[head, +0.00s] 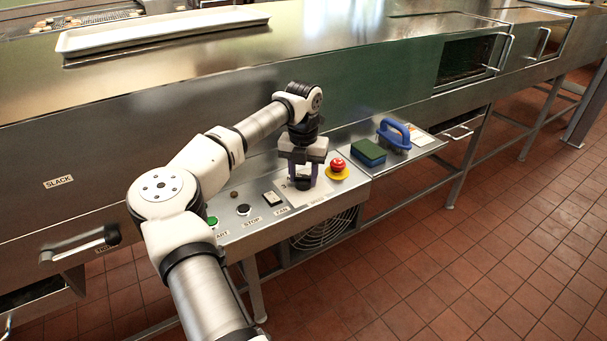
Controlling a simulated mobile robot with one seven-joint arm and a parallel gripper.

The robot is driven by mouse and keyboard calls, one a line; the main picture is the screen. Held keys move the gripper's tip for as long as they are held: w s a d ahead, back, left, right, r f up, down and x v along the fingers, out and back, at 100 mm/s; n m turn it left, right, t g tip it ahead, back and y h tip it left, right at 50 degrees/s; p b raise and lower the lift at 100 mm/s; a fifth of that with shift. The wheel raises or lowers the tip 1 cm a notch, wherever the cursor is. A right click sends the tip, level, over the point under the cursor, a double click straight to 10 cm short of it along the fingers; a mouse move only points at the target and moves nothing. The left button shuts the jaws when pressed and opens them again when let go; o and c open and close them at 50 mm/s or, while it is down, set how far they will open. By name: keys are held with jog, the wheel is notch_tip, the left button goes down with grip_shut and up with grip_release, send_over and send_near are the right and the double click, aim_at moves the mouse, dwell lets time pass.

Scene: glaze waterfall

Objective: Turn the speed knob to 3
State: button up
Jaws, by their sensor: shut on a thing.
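The speed knob (303,184) is a small dark knob on a pale label plate on the sloping control panel (262,222). It is mostly hidden by my gripper (303,178). My gripper points down over the knob, with its fingers on either side of it, shut on it. A numeral that looks like a 3 shows on the plate just left of the fingers. The knob's pointer and the rest of the scale are hidden or too small to read.
A red emergency button (338,165) on a yellow base sits close right of my gripper. A FAN switch (272,198), a black STOP button (243,210) and a green START button (212,221) lie to the left. A green-topped blue sponge (369,152) and a blue-handled brush (394,134) rest on the right shelf.

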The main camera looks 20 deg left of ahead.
aim_at(303, 176)
jog(key=shift+n, duration=0.6)
jog(key=o, duration=0.9)
notch_tip(303, 176, up, 14)
jog(key=shift+f+b, duration=0.1)
jog(key=shift+b, duration=0.4)
